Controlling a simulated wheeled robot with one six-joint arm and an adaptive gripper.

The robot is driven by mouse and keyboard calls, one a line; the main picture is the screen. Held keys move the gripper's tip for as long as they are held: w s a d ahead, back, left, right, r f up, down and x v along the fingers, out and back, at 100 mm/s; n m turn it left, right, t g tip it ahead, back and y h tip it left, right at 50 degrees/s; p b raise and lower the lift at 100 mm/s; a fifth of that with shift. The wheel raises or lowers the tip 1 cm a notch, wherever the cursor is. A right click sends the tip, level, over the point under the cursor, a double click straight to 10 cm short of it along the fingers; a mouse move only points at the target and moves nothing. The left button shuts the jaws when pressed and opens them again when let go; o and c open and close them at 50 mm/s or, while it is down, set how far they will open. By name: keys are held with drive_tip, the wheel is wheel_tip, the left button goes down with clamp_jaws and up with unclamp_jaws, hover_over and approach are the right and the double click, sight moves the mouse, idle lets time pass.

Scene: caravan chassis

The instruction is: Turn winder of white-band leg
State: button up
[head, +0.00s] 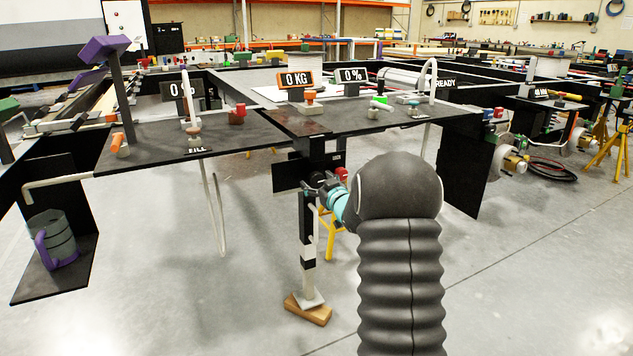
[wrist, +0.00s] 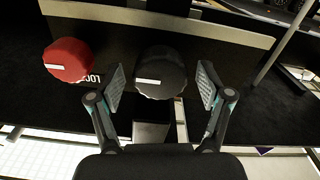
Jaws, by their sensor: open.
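The white-band leg (head: 308,243) stands below the chassis edge in the head view, a dark post with a white band, its foot on a wooden block (head: 308,311). My gripper (head: 320,187) is at the top of this leg. In the wrist view my gripper (wrist: 162,78) is open, with one finger on each side of a round black knob (wrist: 160,72), seemingly the winder. The knob has a white mark lying level. Gaps show between both fingers and the knob.
A red knob (wrist: 69,60) marked LOCK sits left of the black knob in the wrist view; it also shows in the head view (head: 342,174). The dark chassis deck (head: 250,128) overhangs the leg. A yellow stand (head: 330,235) is behind it.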

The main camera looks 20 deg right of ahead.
drive_tip(key=shift+w, duration=0.2)
drive_tip(key=c, duration=1.2)
drive_tip(key=shift+o, duration=0.2)
